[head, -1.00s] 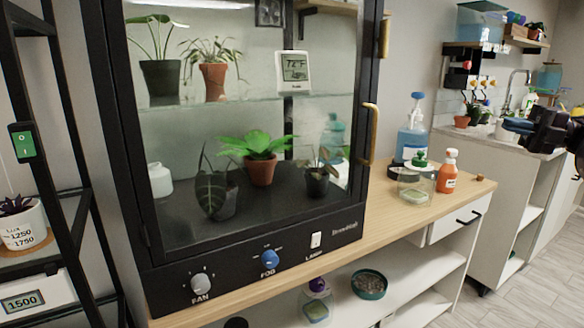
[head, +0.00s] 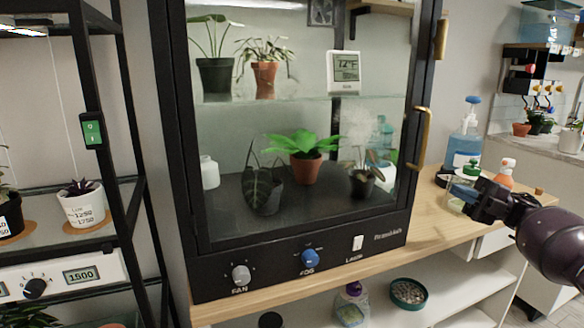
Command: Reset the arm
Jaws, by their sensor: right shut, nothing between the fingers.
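My right gripper (head: 467,197) is in the right part of the head view, in front of the bottles at the end of the wooden counter. It is dark, shut and empty, and its arm comes in from the right edge. It partly covers a green-capped glass jar (head: 455,193) and an orange bottle (head: 501,172); I cannot tell whether it touches them. My left gripper is not in view.
A black glass cabinet (head: 297,262) with potted plants stands on the wooden counter (head: 437,238). Its brass handle (head: 421,139) is on the right of the door. A blue bottle (head: 462,150) stands behind my gripper. A black shelf rack (head: 138,150) is at left.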

